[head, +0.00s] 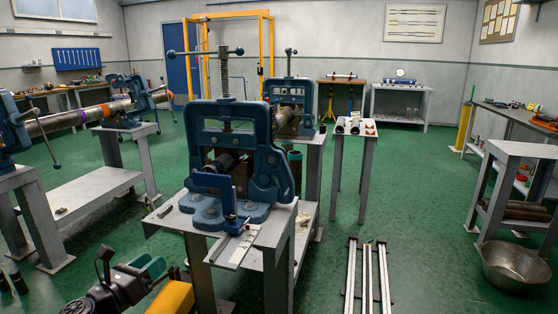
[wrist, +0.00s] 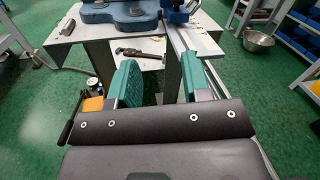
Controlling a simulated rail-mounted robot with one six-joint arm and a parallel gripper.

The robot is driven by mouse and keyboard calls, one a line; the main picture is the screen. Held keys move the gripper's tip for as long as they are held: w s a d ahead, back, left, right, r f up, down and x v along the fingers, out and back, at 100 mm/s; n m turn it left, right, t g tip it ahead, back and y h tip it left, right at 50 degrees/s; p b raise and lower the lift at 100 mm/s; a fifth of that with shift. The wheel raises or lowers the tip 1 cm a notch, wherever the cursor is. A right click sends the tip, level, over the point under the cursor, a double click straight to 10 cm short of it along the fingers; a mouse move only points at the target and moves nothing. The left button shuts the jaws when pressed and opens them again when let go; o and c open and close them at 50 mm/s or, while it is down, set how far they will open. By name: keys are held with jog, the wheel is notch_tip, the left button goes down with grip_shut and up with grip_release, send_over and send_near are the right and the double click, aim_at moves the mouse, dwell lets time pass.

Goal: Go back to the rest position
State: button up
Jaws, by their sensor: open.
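My gripper (head: 152,270) is low at the front left of the head view, in front of the near blue pipe vise (head: 225,165). In the wrist view its two green fingers (wrist: 158,80) stand apart with nothing between them. The vise stands on a grey bench (head: 270,232) and has a short dark pipe (head: 222,164) in its jaws. The vise's blue base (wrist: 120,12) shows at the top of the wrist view, beyond the fingers. A wrench (wrist: 138,53) lies beyond the fingertips on a pale surface. My gripper touches nothing that I can see.
A yellow object (head: 172,298) is close to my gripper on the floor side. A second vise bench with a long pipe (head: 75,117) stands at left. Metal rails (head: 367,275) and a metal bowl (head: 516,264) are on the right. Green floor between them is clear.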

jog(key=a+r+n+t+y, duration=0.25)
jog(key=a+n+y, duration=0.75)
jog(key=n+y, duration=0.8)
jog(key=s+d+f+n+g, duration=0.3)
jog(key=d+f+n+g, duration=1.1)
jog(key=n, duration=0.9)
jog(key=s+d+f+m+g+h, duration=0.1)
jog(key=s+d+f+g+h, duration=0.15)
jog(key=d, duration=1.15)
jog(key=s+d+f+g+h, duration=0.15)
jog(key=d+h, duration=0.25)
jog(key=d, duration=0.9)
jog(key=s+d+f+m+g+h, duration=0.1)
jog(key=d+f+h, duration=0.15)
jog(key=d, duration=1.15)
notch_tip(320, 180, up, 28)
jog(key=d+p, duration=0.2)
jog(key=p, duration=2.6)
jog(key=shift+w+d+h, duration=0.2)
jog(key=shift+w+h, duration=0.2)
